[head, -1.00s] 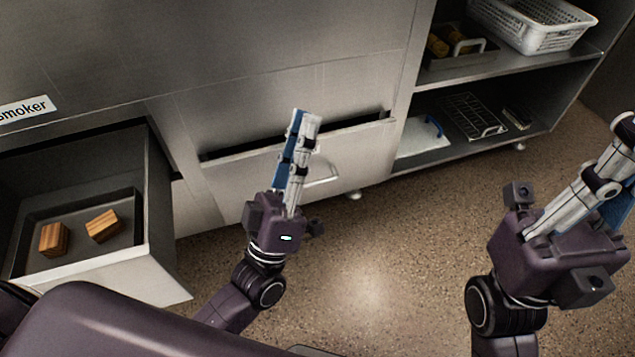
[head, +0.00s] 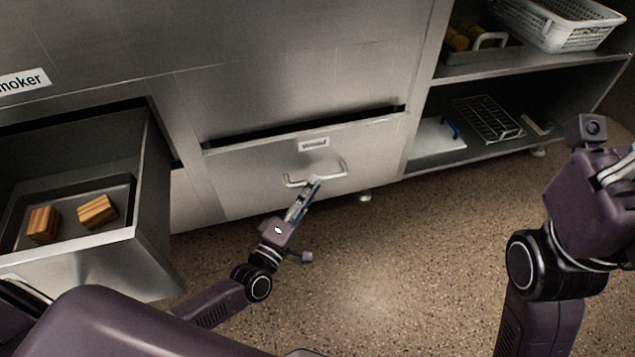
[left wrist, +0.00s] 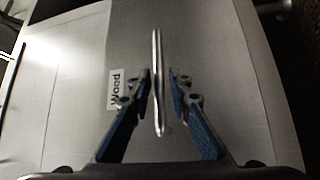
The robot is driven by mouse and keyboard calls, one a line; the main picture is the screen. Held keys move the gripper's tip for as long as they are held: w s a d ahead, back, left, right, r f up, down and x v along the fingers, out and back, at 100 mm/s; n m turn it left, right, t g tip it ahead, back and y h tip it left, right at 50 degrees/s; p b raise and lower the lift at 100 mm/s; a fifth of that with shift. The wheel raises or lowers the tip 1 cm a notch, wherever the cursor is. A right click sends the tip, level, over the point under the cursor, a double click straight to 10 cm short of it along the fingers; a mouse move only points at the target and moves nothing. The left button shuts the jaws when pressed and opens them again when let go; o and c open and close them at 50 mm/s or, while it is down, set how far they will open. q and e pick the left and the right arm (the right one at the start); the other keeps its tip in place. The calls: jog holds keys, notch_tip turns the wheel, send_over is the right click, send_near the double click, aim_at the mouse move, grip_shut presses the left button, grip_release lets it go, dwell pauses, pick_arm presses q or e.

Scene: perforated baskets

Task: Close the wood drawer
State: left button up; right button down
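The wood drawer (head: 250,180) is slightly open, with a dark gap along its top edge. Its label reads "wood" in the left wrist view (left wrist: 116,88). Its metal handle (head: 342,172) sticks out from the front panel. My left gripper (head: 314,182) is at the handle. In the left wrist view, its two blue-and-grey fingers (left wrist: 160,76) stand apart on either side of the handle bar (left wrist: 158,110), with a gap visible on the right side. My right gripper (head: 622,172) is at the right edge of the head view, mostly cut off, so its opening cannot be told.
An open drawer (head: 150,190) on the left holds a dark tray (head: 75,198) with two wood blocks (head: 97,210). Shelves on the right hold a white perforated basket (head: 575,32), a wire rack (head: 487,120) and a white board (head: 437,138). The speckled floor (head: 400,250) in front is clear.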

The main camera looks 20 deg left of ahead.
pick_arm(q)
jog(key=shift+b+x, duration=0.3)
jog(key=shift+x, duration=1.25)
jog(key=shift+c, duration=0.7)
grip_shut()
